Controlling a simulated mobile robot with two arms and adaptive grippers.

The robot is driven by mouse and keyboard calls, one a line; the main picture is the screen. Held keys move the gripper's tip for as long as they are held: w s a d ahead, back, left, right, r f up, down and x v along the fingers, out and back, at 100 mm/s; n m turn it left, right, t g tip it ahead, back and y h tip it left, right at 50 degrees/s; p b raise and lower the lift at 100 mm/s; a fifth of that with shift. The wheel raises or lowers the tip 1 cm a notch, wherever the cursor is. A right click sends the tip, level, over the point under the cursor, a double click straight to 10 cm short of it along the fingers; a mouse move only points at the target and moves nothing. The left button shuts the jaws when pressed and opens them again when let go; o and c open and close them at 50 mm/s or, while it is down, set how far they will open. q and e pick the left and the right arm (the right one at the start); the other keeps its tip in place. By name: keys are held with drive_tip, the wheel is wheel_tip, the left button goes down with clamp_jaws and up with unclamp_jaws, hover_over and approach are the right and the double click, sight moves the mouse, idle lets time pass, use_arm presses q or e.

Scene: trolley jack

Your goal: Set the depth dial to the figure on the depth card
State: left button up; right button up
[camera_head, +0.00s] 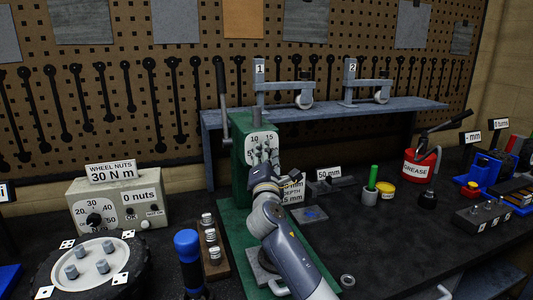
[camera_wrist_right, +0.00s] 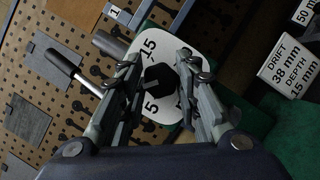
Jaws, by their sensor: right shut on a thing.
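The depth dial is a white plate (camera_wrist_right: 165,48) on the green press (camera_head: 238,165), with a black knob (camera_wrist_right: 160,80) in its middle. In the wrist view the figures 15 and 5 show on the plate; others are partly covered by my fingers. A pale mark on the knob seems to point left there, but its exact reading is unclear. My right gripper (camera_wrist_right: 161,88) is shut on the knob, one finger on each side. The head view also shows it at the dial (camera_head: 263,165). The depth card (camera_wrist_right: 290,72) reads drift 38 mm, depth 15 mm. My left gripper is out of view.
Wheel-nut box (camera_head: 120,205), hub with nuts (camera_head: 60,285) and a blue-handled tool (camera_head: 188,250) stand left. A red grease can (camera_head: 421,163) and blue trays stand right. A shelf (camera_head: 400,104) is behind.

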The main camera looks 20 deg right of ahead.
drive_tip(key=shift+r+m+g+y+p, duration=0.1)
drive_tip(key=shift+m+g+y+p, duration=0.6)
drive_tip(key=shift+m+p, duration=1.6)
drive_tip(key=shift+m+g+y+p, duration=0.25)
drive_tip(key=shift+m+g+p, duration=0.85)
drive_tip(key=shift+m+p, duration=1.2)
drive_tip(key=shift+r+m+g+y+p, duration=0.1)
drive_tip(key=shift+m+g+y+p, duration=0.35)
drive_tip(key=shift+m+g+p, duration=1.7)
drive_tip(key=shift+f+m+t+b, duration=0.1)
drive_tip(key=shift+m+t+b, duration=0.45)
drive_tip(key=shift+m+t, duration=0.55)
drive_tip(key=o, duration=1.1)
drive_tip(key=shift+c, duration=0.2)
